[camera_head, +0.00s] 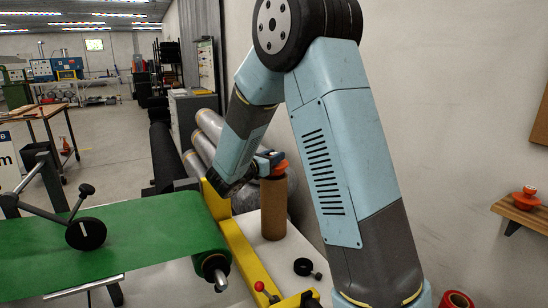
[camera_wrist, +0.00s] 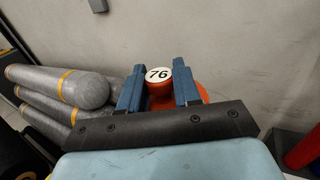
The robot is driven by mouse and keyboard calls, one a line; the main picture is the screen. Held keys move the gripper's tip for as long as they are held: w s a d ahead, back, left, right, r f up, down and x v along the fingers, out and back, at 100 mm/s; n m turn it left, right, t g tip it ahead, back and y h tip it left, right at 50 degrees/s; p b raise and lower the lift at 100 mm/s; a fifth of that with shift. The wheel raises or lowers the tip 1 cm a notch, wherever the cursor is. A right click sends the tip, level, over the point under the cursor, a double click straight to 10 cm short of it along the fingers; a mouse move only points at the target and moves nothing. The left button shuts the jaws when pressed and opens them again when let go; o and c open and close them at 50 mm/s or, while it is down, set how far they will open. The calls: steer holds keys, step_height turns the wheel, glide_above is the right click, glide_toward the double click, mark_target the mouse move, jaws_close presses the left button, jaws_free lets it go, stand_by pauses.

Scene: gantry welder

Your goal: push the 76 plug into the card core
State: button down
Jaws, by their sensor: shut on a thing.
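The 76 plug (camera_wrist: 158,75) is orange-red with a white disc marked 76 on top, seen in the wrist view between the two blue fingers of my gripper (camera_wrist: 158,90). My gripper is shut on it. In the head view the orange plug (camera_head: 279,167) is at the top end of the brown card core (camera_head: 273,208), which stands upright on a white surface. My gripper (camera_head: 268,160) is at the core's top from the left. The wrist hides part of the plug, and I cannot tell how deep it sits in the core. The core's mouth is hidden.
A yellow frame (camera_head: 240,245) and a green belt roller (camera_head: 180,232) lie left of the core. A black ring-shaped part (camera_head: 303,266) lies on the white surface. Grey rolls (camera_head: 205,130) are stacked behind. Another orange plug (camera_head: 526,198) sits on a wall shelf (camera_head: 522,216) at right.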

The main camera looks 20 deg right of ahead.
steer(key=shift+f, duration=1.85)
steer(key=c, duration=0.7)
jaws_free()
steer(key=shift+a, duration=0.1)
